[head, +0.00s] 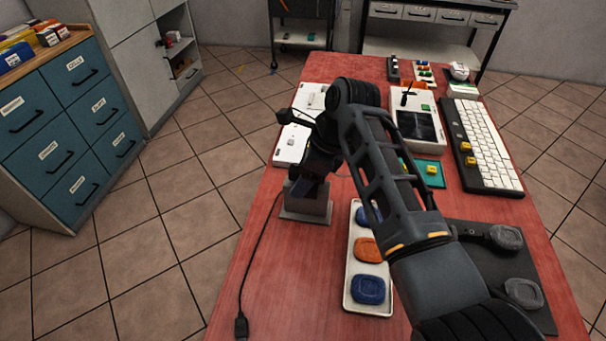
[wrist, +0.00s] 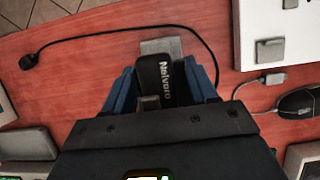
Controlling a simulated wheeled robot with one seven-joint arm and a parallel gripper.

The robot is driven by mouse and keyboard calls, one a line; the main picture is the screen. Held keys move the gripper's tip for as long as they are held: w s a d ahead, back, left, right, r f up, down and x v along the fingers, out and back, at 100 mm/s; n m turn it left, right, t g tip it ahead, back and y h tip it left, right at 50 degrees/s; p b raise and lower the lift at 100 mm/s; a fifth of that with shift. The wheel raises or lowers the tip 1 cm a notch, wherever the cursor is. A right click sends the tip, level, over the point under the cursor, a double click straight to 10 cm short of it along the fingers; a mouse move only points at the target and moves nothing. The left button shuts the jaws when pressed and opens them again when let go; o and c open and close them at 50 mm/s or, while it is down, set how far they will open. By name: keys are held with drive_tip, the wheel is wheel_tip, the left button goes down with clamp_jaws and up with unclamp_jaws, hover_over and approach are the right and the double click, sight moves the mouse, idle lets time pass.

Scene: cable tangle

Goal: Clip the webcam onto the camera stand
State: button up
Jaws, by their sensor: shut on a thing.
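The webcam (wrist: 167,72) is a black bar with white lettering, seen between my blue fingers in the wrist view. My gripper (wrist: 164,88) is shut on it. The camera stand (head: 306,208) is a grey block on a flat plate on the red table. Its plate also shows just past the webcam in the wrist view (wrist: 172,45). In the head view my gripper (head: 304,188) is right over the stand. My arm and gripper hide the webcam there, and I cannot tell whether it touches the stand.
A black cable runs from near the stand to a plug (head: 241,327) at the table's left edge. A tray (head: 351,300) of coloured pads lies under my arm. White boxes (head: 291,146), a keyboard (head: 490,145) and a dark mat (head: 500,262) surround it. The front-left table is mostly clear.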

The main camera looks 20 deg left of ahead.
drive_tip(key=o, duration=1.2)
